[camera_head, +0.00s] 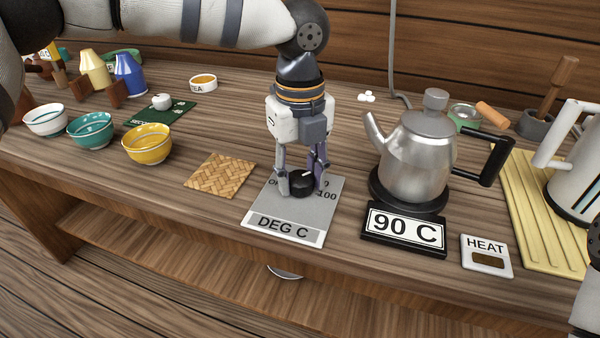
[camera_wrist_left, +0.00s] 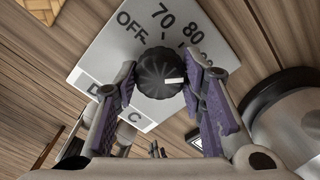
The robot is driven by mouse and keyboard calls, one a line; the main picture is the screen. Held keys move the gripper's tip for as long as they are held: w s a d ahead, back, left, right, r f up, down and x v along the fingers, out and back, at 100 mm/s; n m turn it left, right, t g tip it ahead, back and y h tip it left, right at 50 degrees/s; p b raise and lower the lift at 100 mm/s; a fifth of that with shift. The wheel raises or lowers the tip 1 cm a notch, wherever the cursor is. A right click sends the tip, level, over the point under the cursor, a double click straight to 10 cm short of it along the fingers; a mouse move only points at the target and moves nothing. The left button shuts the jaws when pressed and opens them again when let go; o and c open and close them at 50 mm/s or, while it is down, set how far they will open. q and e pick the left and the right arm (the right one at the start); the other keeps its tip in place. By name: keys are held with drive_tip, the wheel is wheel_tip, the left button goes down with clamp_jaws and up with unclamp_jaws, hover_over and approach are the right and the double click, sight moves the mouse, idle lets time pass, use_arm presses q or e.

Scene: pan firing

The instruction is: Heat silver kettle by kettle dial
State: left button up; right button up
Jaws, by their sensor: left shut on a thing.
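The silver kettle (camera_head: 415,158) stands upright on its dark round base on the table, spout to the left and black handle to the right. A display in front of the base (camera_head: 405,229) reads 90 C. The grey dial plate (camera_head: 272,218), marked DEG C, lies left of the kettle. My left gripper (camera_head: 302,184) points down over it, shut on the black dial knob (camera_head: 301,187). In the left wrist view the fingers stand on either side of the knob (camera_wrist_left: 160,73), whose white mark points right, past the 80. My right gripper is not in view.
A HEAT panel (camera_head: 486,256) lies right of the display. A yellow slatted mat (camera_head: 541,210) with a white vessel (camera_head: 580,175) is at the right. A woven mat (camera_head: 220,175) and yellow bowl (camera_head: 147,144) stand left of the plate.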

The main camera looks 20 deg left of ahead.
use_arm(q)
drive_tip(key=shift+r+n+p, duration=0.25)
drive_tip(key=shift+n+p, duration=0.15)
drive_tip(key=shift+n, duration=0.2)
drive_tip(key=shift+n+p, duration=0.35)
drive_tip(key=shift+n, duration=0.45)
drive_tip(key=n, duration=0.2)
drive_tip(key=shift+f+n, duration=0.15)
drive_tip(key=shift+n, duration=0.15)
drive_tip(key=n, duration=0.4)
drive_tip(key=shift+f+n, duration=0.1)
drive_tip(key=shift+n, duration=0.2)
drive_tip(key=n, duration=0.4)
drive_tip(key=shift+n, duration=0.3)
drive_tip(key=n, duration=0.4)
drive_tip(key=shift+n, duration=2.5)
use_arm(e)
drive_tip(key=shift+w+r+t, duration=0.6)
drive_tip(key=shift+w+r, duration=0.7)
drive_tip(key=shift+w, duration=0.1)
use_arm(q)
drive_tip(key=shift+f, duration=0.1)
